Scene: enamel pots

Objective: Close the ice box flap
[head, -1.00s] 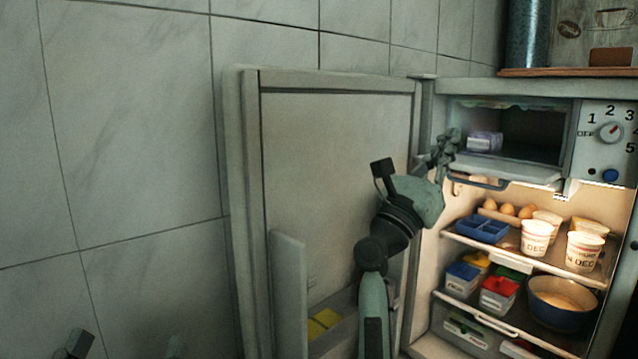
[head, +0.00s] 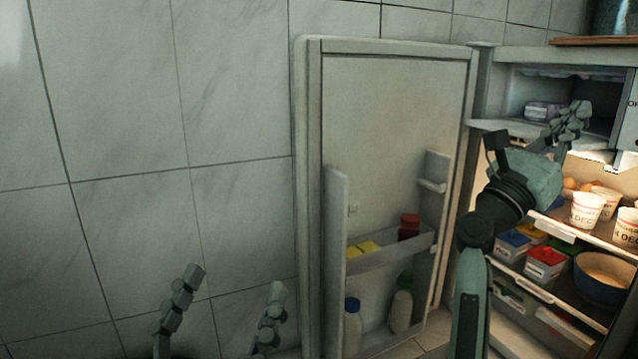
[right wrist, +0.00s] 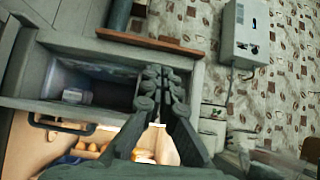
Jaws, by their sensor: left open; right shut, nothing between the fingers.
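The ice box (head: 520,85) is the open compartment at the top of the fridge, at the right of the head view. Its pale flap (head: 492,125) is down, about level, below the opening; my right gripper and wrist hide much of it. The flap (right wrist: 85,113) with its dark handle (right wrist: 60,125) shows more clearly in the right wrist view. My right gripper (head: 572,118) is shut and empty, in front of the opening near the flap; I cannot tell whether they touch. My left gripper (head: 227,297) is open and empty at the lower left, far from the fridge.
The fridge door (head: 395,150) stands wide open left of my right arm, bottles in its racks. Shelves below the ice box hold cups (head: 587,210), tubs (head: 546,262) and a blue bowl (head: 602,282). A wooden shelf (right wrist: 150,40) is above. The tiled wall is at left.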

